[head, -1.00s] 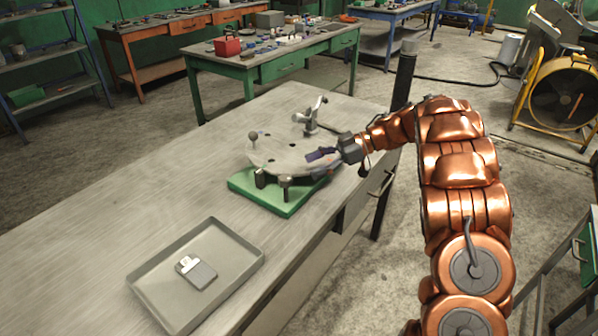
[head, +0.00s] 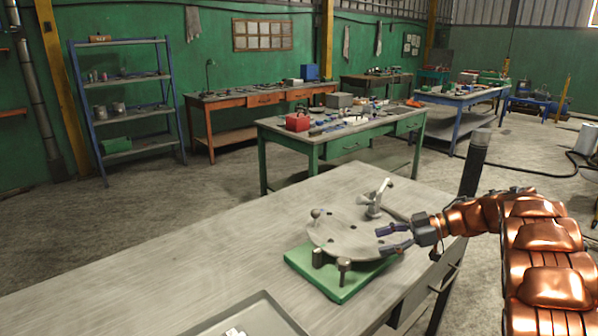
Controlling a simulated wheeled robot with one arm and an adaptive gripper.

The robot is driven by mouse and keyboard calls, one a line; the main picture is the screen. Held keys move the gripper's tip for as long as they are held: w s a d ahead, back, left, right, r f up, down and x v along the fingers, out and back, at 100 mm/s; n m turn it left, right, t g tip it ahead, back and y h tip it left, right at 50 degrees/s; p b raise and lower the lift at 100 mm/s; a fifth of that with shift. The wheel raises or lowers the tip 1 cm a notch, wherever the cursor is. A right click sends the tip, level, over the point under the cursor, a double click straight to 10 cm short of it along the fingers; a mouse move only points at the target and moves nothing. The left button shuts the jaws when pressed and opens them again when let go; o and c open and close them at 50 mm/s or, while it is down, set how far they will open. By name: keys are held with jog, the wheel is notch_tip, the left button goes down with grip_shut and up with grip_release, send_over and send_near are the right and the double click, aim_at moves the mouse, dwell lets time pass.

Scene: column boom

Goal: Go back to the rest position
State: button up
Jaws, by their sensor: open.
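My gripper (head: 388,240) is at the end of my copper-coloured arm, at the right of the head view. Its two dark fingers are spread apart with nothing seen between them. They are at the right edge of a round grey plate (head: 345,236) with holes; I cannot tell whether they touch it. The plate stands on short dark posts above a green base (head: 336,278) on the workbench. A metal clamp (head: 376,198) with a handle stands at the plate's far side.
The grey workbench (head: 170,265) is mostly bare to the left. A shallow tray (head: 262,318) with a small light item is cut off at the bottom edge. A dark post (head: 474,165) stands behind my arm. Green, orange and blue tables stand beyond, across open floor.

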jog(key=w+r+m+t+h, duration=0.35)
jog(key=w+r+t, duration=0.55)
jog(key=w+r, duration=0.4)
jog(key=s+d+r+m+t+h, duration=0.35)
jog(key=d+r+m+h, duration=0.5)
jog(key=h, duration=0.35)
jog(key=s+f+m+g+h, duration=0.25)
jog(key=s+f+g, duration=0.2)
jog(key=s, duration=0.55)
jog(key=s+f+m+g+h, duration=0.1)
jog(key=s+f+m+g, duration=0.2)
jog(key=s+f, duration=0.5)
jog(key=s+a+f+g+y, duration=0.2)
jog(key=s+a, duration=0.4)
jog(key=s, duration=0.5)
jog(key=s+a+f+n+g+y, duration=0.1)
jog(key=s+a+f+g, duration=0.3)
jog(key=s, duration=0.8)
jog(key=s+a+f+g+y, duration=0.2)
jog(key=s+a+f, duration=0.3)
jog(key=s+a, duration=0.4)
jog(key=s+g, duration=0.1)
jog(key=s, duration=0.1)
jog(key=shift+s+f+g+y, duration=0.3)
jog(key=shift+s+f+y, duration=0.05)
jog(key=shift+f+y, duration=0.05)
